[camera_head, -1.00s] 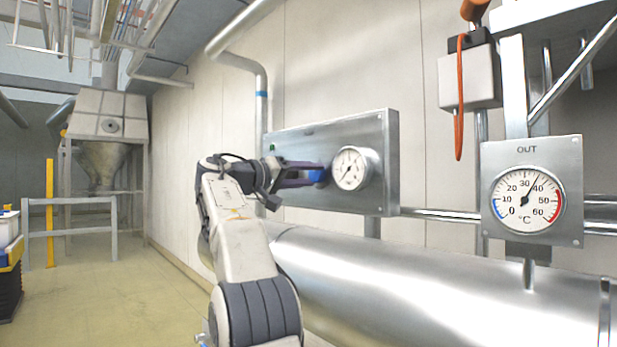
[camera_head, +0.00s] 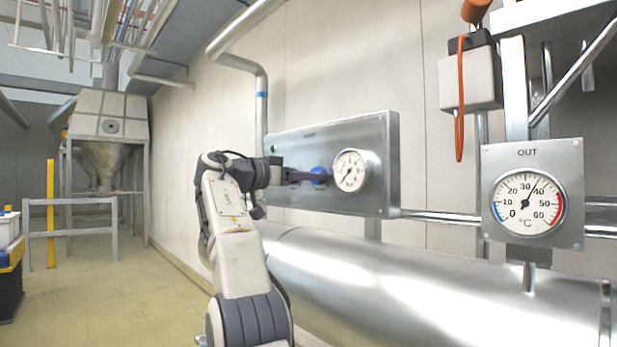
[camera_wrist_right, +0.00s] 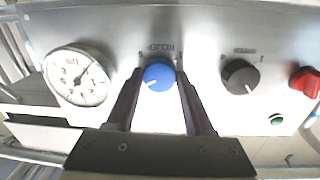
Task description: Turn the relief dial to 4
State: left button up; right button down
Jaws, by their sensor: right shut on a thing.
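The blue dial (camera_head: 319,170) sits on a grey metal panel (camera_head: 300,197), just left of a round white gauge (camera_head: 350,171) in the head view. In the right wrist view the blue dial (camera_wrist_right: 158,77) is in the middle, and its white pointer mark points to the lower left. The label and scale around it are too small to read surely. My right gripper (camera_head: 317,178) is shut on the blue dial, with one dark finger on each side of it. My left gripper is not in view.
On the same panel, the wrist view shows a black knob (camera_wrist_right: 240,77), a red knob (camera_wrist_right: 305,82) and a green button (camera_wrist_right: 276,119). A large shiny pipe (camera_head: 400,275) runs below the panel. A temperature gauge (camera_head: 527,201) marked OUT stands at the right.

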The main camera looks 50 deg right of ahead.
jog(key=shift+f+m, duration=0.1)
jog(key=shift+m, duration=0.5)
jog(key=shift+c, duration=1.4)
grip_release()
jog(key=w+a, duration=0.1)
jog(key=a, duration=0.9)
jog(key=shift+w+a+r, duration=0.2)
jog(key=shift+w, duration=0.2)
